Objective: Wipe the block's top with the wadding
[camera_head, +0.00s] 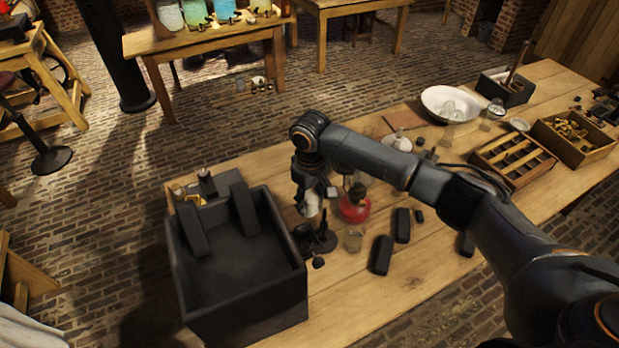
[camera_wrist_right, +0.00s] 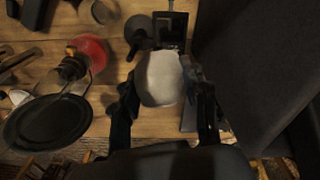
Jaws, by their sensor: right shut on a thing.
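My right gripper (camera_head: 311,192) is shut on a white, rounded wad of wadding (camera_wrist_right: 160,78), just right of the dark box. The wadding (camera_head: 312,206) shows pale below the jaws in the head view. Just beyond it in the wrist view is a small dark block-like piece (camera_wrist_right: 170,28); I cannot tell whether the wadding touches it. In the head view a dark stand (camera_head: 318,240) is below the gripper. Dark oblong blocks (camera_head: 402,225) lie farther right on the table; I cannot tell which one is the task's block. My left gripper is not in view.
A large open dark box (camera_head: 295,268) stands close to the gripper's left. A red-based lamp (camera_head: 354,207) and a glass (camera_head: 353,240) stand close on its right. A white bowl (camera_head: 436,101) and wooden trays (camera_head: 512,160) are farther along the table. Bare wood lies at the front (camera_head: 430,280).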

